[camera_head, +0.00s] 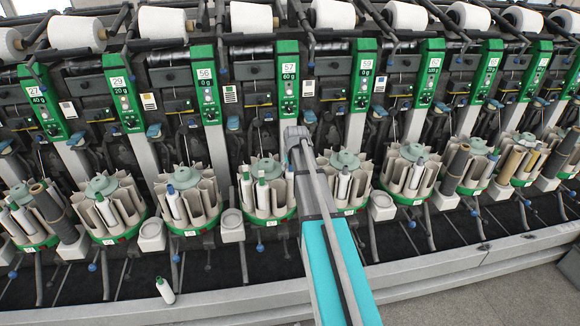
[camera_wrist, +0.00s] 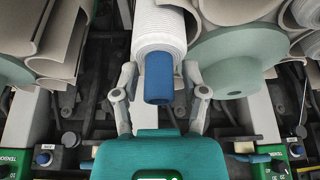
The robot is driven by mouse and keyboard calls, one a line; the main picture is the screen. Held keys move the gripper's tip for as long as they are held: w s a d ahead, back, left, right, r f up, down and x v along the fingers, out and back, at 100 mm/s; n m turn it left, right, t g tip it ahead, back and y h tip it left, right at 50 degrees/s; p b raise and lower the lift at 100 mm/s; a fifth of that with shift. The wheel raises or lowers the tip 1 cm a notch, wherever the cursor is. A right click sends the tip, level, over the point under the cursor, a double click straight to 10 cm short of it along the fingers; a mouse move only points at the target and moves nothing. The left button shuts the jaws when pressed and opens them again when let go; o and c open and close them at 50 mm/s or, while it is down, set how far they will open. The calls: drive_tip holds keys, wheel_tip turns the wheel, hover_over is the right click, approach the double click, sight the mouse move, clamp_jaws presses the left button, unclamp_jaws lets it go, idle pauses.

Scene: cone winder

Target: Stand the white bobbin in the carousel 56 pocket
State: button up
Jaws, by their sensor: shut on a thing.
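In the wrist view my gripper (camera_wrist: 160,78) is shut on the white bobbin (camera_wrist: 160,30), which has a blue end (camera_wrist: 158,78) facing the camera. Beige pocket walls and a pale green hub (camera_wrist: 237,62) are close beside it; I cannot tell whether it touches them. In the head view my arm reaches up between stations 57 and 59, and its own links hide the gripper. The carousel 56 (camera_head: 190,232) stands below the panel marked 56 (camera_head: 205,85), left of my arm. A blue-tipped white bobbin (camera_head: 173,205) stands in one of its pockets.
Carousel 57 (camera_head: 268,218), holding green-tipped bobbins, stands just left of my arm, with carousel 59 (camera_head: 350,210) at right. A green-tipped bobbin (camera_head: 165,291) is at the front trough. Several carousels line the machine, with small white boxes (camera_head: 232,226) between them.

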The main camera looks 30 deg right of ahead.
drive_tip(key=shift+a+r+p, duration=0.1)
drive_tip(key=shift+r+p, duration=2)
drive_tip(key=shift+r, duration=0.15)
drive_tip(key=shift+r, duration=0.1)
drive_tip(key=shift+r+p, duration=2.15)
drive_tip(key=shift+p, duration=0.1)
drive_tip(key=shift+r, duration=0.1)
drive_tip(key=shift+r+p, duration=2.15)
drive_tip(key=shift+p, duration=0.1)
drive_tip(key=shift+r+p, duration=2.25)
drive_tip(key=shift+s+f, duration=0.1)
